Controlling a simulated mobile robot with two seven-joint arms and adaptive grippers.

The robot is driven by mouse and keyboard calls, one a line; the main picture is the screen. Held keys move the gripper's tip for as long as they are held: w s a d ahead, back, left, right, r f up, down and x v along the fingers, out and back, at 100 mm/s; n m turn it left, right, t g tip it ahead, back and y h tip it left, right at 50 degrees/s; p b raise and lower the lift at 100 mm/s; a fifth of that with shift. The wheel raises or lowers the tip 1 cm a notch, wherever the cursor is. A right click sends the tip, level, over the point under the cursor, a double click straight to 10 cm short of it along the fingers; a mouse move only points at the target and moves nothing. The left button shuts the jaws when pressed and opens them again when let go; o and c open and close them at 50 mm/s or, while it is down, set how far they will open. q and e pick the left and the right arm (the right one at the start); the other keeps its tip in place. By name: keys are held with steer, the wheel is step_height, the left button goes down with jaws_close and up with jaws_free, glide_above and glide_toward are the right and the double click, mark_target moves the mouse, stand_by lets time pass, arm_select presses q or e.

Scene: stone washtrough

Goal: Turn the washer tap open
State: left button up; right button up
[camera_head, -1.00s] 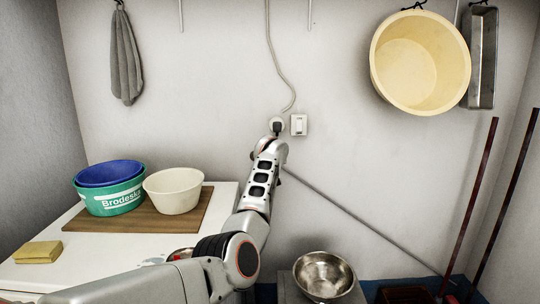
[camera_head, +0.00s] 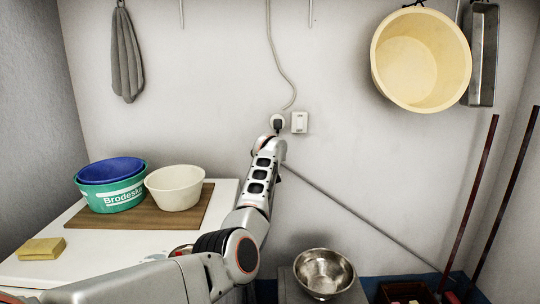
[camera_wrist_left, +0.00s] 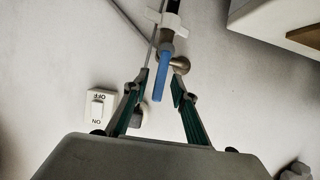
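The washer tap shows in the left wrist view, which is upside down. It has a blue lever (camera_wrist_left: 161,77) and a metal body (camera_wrist_left: 178,64) on a pipe against the wall. My left gripper (camera_wrist_left: 158,84) is open, its two green-lined fingers on either side of the blue lever. A gap shows between the lever and each finger; depth is hard to tell. In the head view my left arm reaches to the back wall, and its forearm and wrist hide the tap and the gripper. My right gripper is in neither view.
A wall switch (camera_head: 299,122) and a plugged socket (camera_head: 278,122) are just above my wrist. A white counter (camera_head: 95,258) at left holds a green basin (camera_head: 112,200), a cream bowl (camera_head: 175,190) and a yellow sponge (camera_head: 41,249). A metal bowl (camera_head: 323,271) stands below right.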

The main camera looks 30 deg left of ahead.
arm_select(q)
step_height(320, 180, up, 10)
steer(key=shift+f, duration=0.1)
stand_by(0.4)
stand_by(0.5)
